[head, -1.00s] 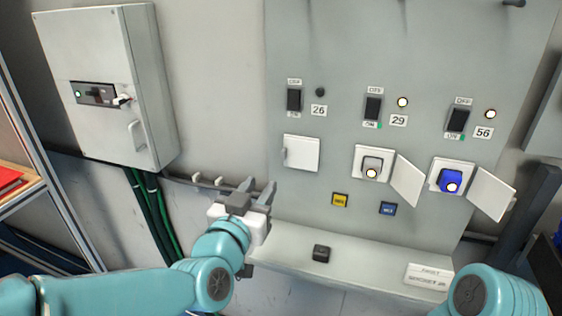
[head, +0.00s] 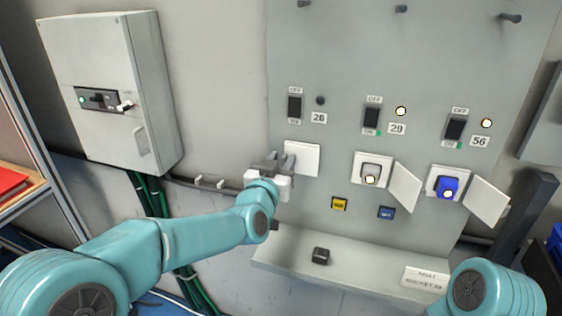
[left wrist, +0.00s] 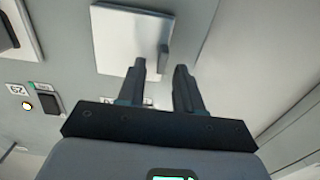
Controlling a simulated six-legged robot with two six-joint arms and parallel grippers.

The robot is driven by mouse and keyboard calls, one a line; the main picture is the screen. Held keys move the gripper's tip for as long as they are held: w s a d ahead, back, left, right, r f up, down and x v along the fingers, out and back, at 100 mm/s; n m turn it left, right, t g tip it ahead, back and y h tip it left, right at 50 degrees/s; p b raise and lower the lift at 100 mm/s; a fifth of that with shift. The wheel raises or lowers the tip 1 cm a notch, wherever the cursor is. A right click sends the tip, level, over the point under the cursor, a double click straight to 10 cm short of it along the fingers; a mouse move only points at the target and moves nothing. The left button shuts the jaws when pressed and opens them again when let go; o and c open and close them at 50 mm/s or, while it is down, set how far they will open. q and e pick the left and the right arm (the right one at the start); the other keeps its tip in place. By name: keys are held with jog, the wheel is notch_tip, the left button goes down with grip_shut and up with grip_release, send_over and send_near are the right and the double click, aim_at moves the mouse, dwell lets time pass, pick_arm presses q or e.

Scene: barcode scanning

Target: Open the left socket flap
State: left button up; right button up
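The left socket flap (head: 303,159) is a white square cover, shut flat on the grey panel below switch 26. It also shows in the left wrist view (left wrist: 122,38), with a small upright handle (left wrist: 164,58) near its edge. My left gripper (head: 281,163) is at the flap's left edge and partly covers it in the head view. In the left wrist view its two fingers (left wrist: 159,70) are apart with nothing held, and the handle appears in line with the gap between them. I cannot tell whether they touch it. My right gripper is out of view.
The middle socket (head: 371,171) and the right socket with a blue plug (head: 446,187) have flaps standing open. A ledge (head: 345,278) carries a small black block (head: 321,256). A grey cabinet (head: 105,90) hangs at left.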

pick_arm(q)
jog(key=shift+w+f, duration=0.1)
grip_shut()
dwell(1.2)
